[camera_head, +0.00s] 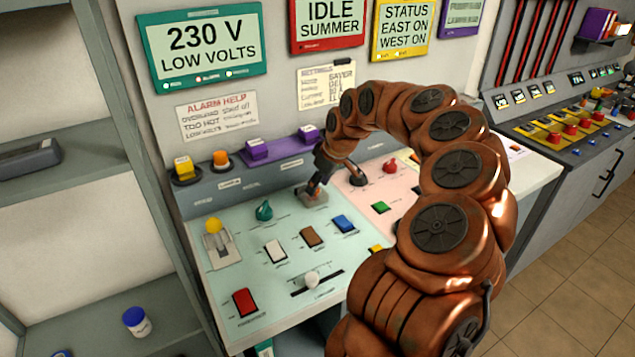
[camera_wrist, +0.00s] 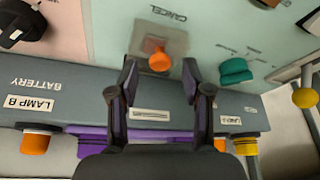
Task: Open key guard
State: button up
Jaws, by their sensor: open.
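A squarish grey-brown piece (camera_wrist: 172,38) surrounds an orange button (camera_wrist: 158,57) beside the word CANCEL on the pale green panel. It looks like the key guard, but I cannot tell how its cover sits. In the head view this grey piece (camera_head: 313,197) is at the panel's upper edge, partly hidden by my gripper (camera_head: 321,172). My gripper (camera_wrist: 159,75) is open in the wrist view, with its fingers on either side of the orange button's near end. Nothing is held between them. I cannot tell whether a finger touches the guard.
A teal knob (camera_wrist: 235,71) and a yellow-knobbed lever (camera_head: 213,228) are nearby. A black knob (camera_head: 357,178) and a red knob (camera_head: 390,167) are on the pink panel. Purple blocks (camera_head: 257,150) and an orange lamp (camera_head: 221,158) line the ledge behind. Several rocker switches lie in front.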

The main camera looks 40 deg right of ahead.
jog(key=shift+w+f, duration=0.15)
jog(key=shift+f, duration=0.3)
grip_shut()
dwell(0.4)
